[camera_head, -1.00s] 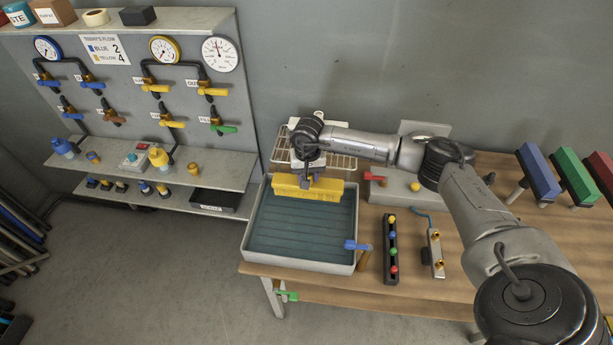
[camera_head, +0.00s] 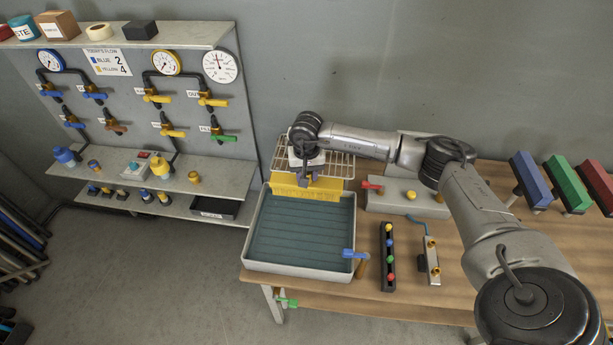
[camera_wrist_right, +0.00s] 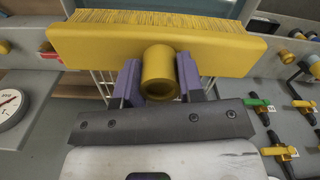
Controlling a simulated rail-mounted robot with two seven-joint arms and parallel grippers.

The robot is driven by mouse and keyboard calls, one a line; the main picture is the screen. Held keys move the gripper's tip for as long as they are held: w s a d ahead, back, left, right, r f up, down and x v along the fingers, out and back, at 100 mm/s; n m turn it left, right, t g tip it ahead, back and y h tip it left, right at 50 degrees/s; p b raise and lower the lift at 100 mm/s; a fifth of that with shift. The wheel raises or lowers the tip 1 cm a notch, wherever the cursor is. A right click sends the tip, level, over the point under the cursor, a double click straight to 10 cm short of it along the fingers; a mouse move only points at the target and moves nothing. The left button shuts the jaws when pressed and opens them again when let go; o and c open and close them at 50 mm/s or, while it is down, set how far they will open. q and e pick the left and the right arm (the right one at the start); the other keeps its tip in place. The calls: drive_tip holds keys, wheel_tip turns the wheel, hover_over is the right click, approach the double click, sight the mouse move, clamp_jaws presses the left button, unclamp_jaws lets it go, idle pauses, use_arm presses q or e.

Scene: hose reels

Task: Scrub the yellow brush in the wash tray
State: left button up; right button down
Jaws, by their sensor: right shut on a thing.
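The yellow brush (camera_head: 312,190) is at the back edge of the wash tray, bristles toward the tray. The wash tray (camera_head: 248,262) is a pale rectangular tray with a dark teal ribbed floor, on the left end of the wooden table. My right gripper (camera_head: 303,180) comes down over the brush from behind. In the right wrist view, its purple fingers are shut on the round yellow stub handle (camera_wrist_right: 159,72) of the brush. Whether the bristles touch the tray cannot be told. My left gripper is not in view.
A wire rack (camera_head: 340,165) stands behind the tray. A blue-handled tap (camera_head: 355,254) is at the tray's right front corner. A black strip with coloured knobs (camera_head: 389,262) and a brass-fitted manifold (camera_head: 431,260) lie to the right. Blue, green and red brushes stand farther right. A valve panel is on the left.

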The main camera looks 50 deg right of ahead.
wheel_tip(320, 180, up, 4)
drive_tip(key=shift+r+p, duration=0.25)
drive_tip(key=shift+p, duration=0.85)
drive_tip(key=shift+r+p, duration=0.6)
drive_tip(key=shift+r, duration=0.65)
